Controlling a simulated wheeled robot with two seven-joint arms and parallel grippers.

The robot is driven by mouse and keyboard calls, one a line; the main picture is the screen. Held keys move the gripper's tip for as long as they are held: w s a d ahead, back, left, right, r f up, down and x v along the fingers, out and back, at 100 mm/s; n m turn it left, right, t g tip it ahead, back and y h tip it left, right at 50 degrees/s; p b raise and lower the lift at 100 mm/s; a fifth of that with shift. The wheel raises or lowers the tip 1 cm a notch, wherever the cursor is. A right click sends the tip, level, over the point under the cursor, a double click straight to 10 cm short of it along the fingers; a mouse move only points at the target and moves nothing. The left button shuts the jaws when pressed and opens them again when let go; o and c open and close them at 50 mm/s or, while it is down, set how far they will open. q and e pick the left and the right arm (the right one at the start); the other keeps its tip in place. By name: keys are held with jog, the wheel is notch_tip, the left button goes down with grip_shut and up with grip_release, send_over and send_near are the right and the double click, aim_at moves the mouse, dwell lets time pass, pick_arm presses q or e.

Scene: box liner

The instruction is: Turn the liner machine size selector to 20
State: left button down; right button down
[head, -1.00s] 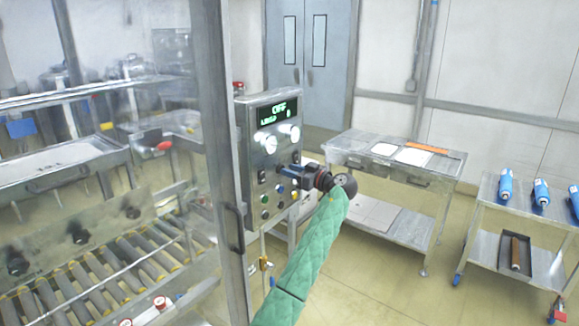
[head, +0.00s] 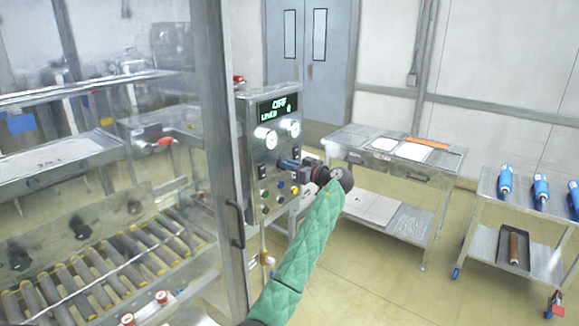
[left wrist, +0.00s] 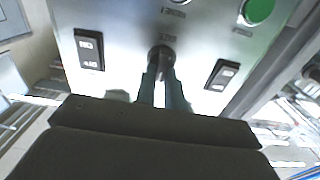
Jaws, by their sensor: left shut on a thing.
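The liner machine's grey control panel (head: 248,140) stands left of centre in the head view. My left gripper (head: 285,163) reaches the panel below the two round gauges. In the left wrist view, my left gripper's two fingers (left wrist: 162,92) are shut on a dark selector knob (left wrist: 160,58), one finger on each side. The knob's labels are too blurred to read. My right gripper is in neither view.
Two rocker switches flank the knob, left (left wrist: 89,50) and right (left wrist: 222,75), with a green button (left wrist: 259,10) above right. A machine post (head: 212,130) stands close left of the panel.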

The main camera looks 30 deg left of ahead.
pick_arm(q)
jog(key=shift+w+f+m+b, duration=0.1)
jog(key=shift+w+m+b, duration=0.1)
jog(key=shift+m+b, duration=1.65)
jog(key=shift+w+m+b, duration=0.15)
jog(key=shift+m+b, duration=0.9)
jog(key=shift+m, duration=1.5)
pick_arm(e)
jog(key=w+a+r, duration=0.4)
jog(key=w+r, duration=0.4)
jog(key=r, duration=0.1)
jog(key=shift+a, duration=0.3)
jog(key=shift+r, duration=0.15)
pick_arm(q)
jog(key=c, duration=1.5)
grip_release()
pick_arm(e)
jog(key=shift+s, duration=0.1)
pick_arm(q)
jog(key=shift+d, duration=0.15)
